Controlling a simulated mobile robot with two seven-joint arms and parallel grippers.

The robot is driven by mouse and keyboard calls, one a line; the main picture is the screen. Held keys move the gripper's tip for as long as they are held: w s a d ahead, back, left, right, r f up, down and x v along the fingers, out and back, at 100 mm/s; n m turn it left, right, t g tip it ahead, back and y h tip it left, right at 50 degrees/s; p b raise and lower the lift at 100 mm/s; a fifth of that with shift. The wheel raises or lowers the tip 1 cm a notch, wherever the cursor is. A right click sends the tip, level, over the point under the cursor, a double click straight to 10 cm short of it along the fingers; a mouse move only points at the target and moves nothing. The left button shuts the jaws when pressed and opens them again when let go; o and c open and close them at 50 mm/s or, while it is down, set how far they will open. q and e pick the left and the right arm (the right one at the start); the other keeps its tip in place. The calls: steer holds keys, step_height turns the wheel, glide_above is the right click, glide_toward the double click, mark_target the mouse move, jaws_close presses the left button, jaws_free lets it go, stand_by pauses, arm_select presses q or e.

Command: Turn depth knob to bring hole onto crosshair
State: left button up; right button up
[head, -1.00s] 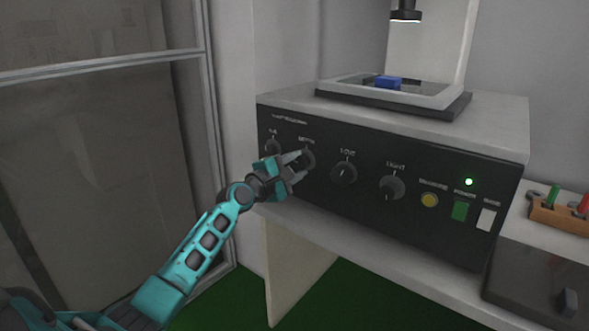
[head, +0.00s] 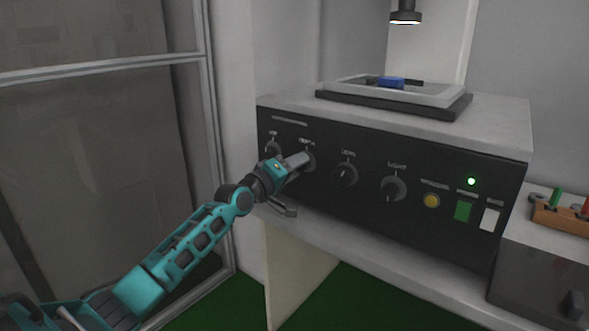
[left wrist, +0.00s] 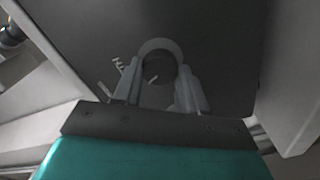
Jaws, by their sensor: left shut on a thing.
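The depth knob (head: 309,162) is the second dark knob from the left on the black front panel, under a blurred label. My left gripper (head: 300,162) is shut on it, coming from the lower left and hiding part of it. In the left wrist view the two fingers of the gripper (left wrist: 160,92) sit on either side of the round knob (left wrist: 157,72), which has a pale pointer mark. A blue piece (head: 391,82) lies on the stage (head: 340,90) on top of the box. I cannot make out a hole or crosshair. My right gripper is not in view.
More knobs (head: 345,175) and (head: 393,188), a yellow button (head: 432,201) and a lit green lamp (head: 471,181) are on the panel. A lamp head (head: 405,17) hangs above the stage. An orange rack (head: 560,217) stands at right. A framed glass panel (head: 95,150) is at left.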

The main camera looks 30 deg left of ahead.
arm_select(q)
steer(key=m+p, duration=0.7)
steer(key=m, duration=2.2)
steer(key=shift+d, duration=0.15)
stand_by(0.4)
